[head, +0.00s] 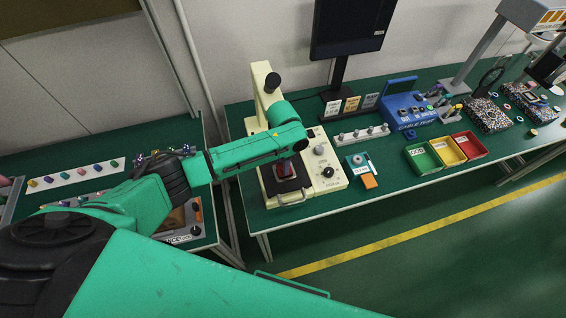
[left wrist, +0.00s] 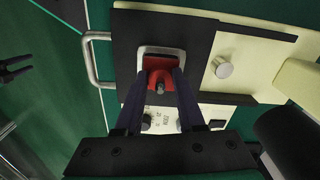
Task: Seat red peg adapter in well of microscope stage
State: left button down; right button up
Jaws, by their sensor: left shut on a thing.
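The red peg adapter (left wrist: 161,82) is gripped between the two dark fingers of my left gripper (left wrist: 162,76) in the left wrist view. It is at the pale-rimmed square well (left wrist: 143,50) in the black microscope stage (left wrist: 190,38), overlapping the near part of the opening. I cannot tell how deep it sits. In the head view the red adapter (head: 285,168) shows below my green left arm, over the stage (head: 291,186); the fingers are mostly hidden there. A dark two-pronged shape at the wrist view's left edge looks like my right gripper (left wrist: 20,72), its prongs apart.
The cream microscope (head: 262,80) rises behind my left arm. A metal handle (left wrist: 92,60) sticks out from the stage side. A knob (left wrist: 222,68) stands beside the stage. Green, yellow and red bins (head: 424,158) and a blue tester (head: 408,108) stand farther right.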

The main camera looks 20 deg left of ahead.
pick_arm(q)
jog(key=shift+f+b, duration=0.4)
jog(key=shift+f, duration=0.4)
jog(key=shift+c, duration=2.2)
grip_release()
jog(key=shift+r, duration=0.1)
notch_tip(320, 180, up, 14)
jog(key=b, duration=0.2)
jog(key=shift+r, duration=0.25)
jog(key=shift+s+f, duration=0.1)
